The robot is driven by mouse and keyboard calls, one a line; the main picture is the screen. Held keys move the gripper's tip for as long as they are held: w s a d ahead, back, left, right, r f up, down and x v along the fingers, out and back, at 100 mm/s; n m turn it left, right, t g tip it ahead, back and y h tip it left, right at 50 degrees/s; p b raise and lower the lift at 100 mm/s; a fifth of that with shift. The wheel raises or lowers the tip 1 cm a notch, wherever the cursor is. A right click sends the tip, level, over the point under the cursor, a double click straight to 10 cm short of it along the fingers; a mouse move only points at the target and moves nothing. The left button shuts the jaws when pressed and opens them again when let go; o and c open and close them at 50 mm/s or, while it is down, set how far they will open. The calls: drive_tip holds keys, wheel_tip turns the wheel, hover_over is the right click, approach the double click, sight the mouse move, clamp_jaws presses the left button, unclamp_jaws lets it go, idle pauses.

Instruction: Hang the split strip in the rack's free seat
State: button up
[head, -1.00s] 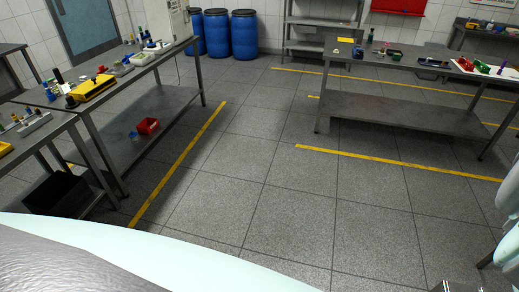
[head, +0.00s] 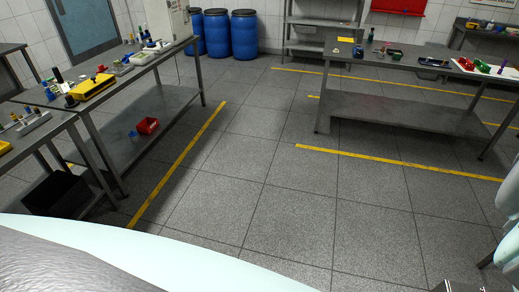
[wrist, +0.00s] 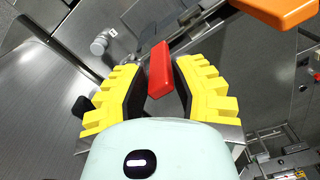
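In the wrist view my gripper (wrist: 161,62) has yellow ribbed fingers with dark inner pads. Its tips are drawn in close on both sides of a red strip-like piece (wrist: 160,72), which appears pinched between them. The piece points away from the wrist, slightly tilted. No split shows on it at this size, so I cannot tell whether it is the split strip. My gripper is outside the head view. I cannot pick out the rack or its free seat in either view.
Under the gripper are shiny steel surfaces, a grey cylinder (wrist: 98,46) and an orange object (wrist: 278,10). In the head view, a left bench (head: 130,78) holds a yellow case (head: 92,87), and a right bench (head: 395,66) holds small items. Blue drums (head: 244,35) stand behind. The middle floor is clear.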

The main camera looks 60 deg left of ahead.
drive_tip(key=shift+o, duration=1.2)
drive_tip(key=shift+r, duration=0.1)
wheel_tip(320, 180, up, 12)
